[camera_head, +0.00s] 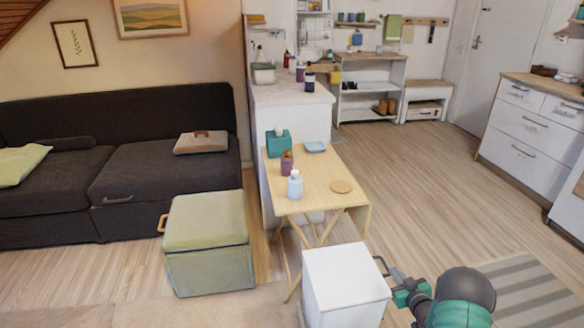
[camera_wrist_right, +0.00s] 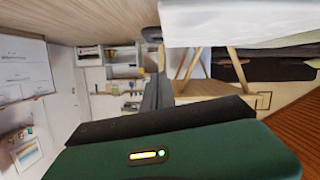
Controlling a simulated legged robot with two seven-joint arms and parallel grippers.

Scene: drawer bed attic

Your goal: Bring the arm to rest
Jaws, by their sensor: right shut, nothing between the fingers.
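My right arm comes in at the bottom right of the head view, with its teal and dark grey links. My right gripper (camera_head: 396,277) is just right of the white cabinet (camera_head: 345,280), near a dark curved piece at the cabinet's side that looks like a handle. In the right wrist view my gripper's dark fingers (camera_wrist_right: 157,92) are together and empty, in front of its green body. The white cabinet (camera_wrist_right: 235,22) shows at the top right there. I cannot tell whether the fingers touch the handle-like piece. My left gripper is in neither view.
A folding wooden table (camera_head: 320,180) with bottles stands behind the cabinet. A green ottoman (camera_head: 208,245) is left of it, before a dark sofa (camera_head: 120,170). A striped rug (camera_head: 530,292) lies right of my arm. White drawers (camera_head: 530,125) stand far right; open floor lies between.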

